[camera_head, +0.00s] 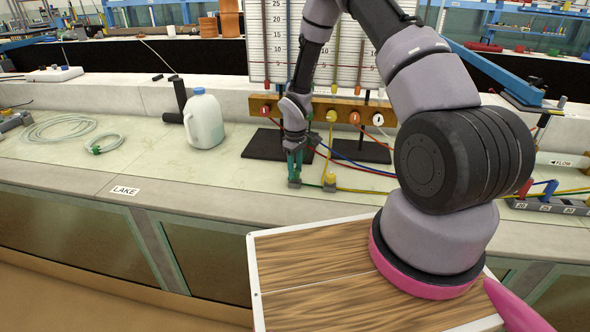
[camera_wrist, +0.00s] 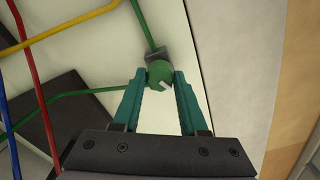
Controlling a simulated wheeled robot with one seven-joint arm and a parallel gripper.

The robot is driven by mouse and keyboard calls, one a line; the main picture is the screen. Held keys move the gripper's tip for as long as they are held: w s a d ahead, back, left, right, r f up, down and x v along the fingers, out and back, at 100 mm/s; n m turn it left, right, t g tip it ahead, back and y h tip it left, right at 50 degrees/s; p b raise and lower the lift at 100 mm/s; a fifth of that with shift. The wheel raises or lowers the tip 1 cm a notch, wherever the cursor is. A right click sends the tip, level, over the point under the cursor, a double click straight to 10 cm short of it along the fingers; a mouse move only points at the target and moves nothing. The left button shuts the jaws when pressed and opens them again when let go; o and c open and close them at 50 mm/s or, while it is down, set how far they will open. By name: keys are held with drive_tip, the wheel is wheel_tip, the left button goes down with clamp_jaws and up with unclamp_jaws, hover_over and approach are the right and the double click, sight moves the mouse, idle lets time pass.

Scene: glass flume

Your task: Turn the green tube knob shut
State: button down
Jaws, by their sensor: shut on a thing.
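The green tube knob (camera_wrist: 160,74) is round with a pale mark on its face, and it sits on a small dark block (camera_wrist: 156,56). In the wrist view my gripper (camera_wrist: 160,78) has its two teal fingers on either side of the knob, shut on it. In the head view my gripper (camera_head: 294,172) reaches down to the front part of the bench, and its fingers hide the green knob there. A green tube (camera_wrist: 144,26) runs away from the block, and another green tube (camera_wrist: 68,95) lies to the left.
A yellow knob (camera_head: 330,178) on its own block stands just right of my gripper. Red, blue and yellow tubes cross the bench behind it. A white jug (camera_head: 204,120) stands to the left.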

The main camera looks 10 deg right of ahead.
idle(0.4)
drive_tip(key=shift+c, duration=2.2)
unclamp_jaws()
drive_tip(key=shift+r, duration=0.1)
wheel_tip(320, 180, up, 11)
drive_tip(key=shift+f, duration=0.2)
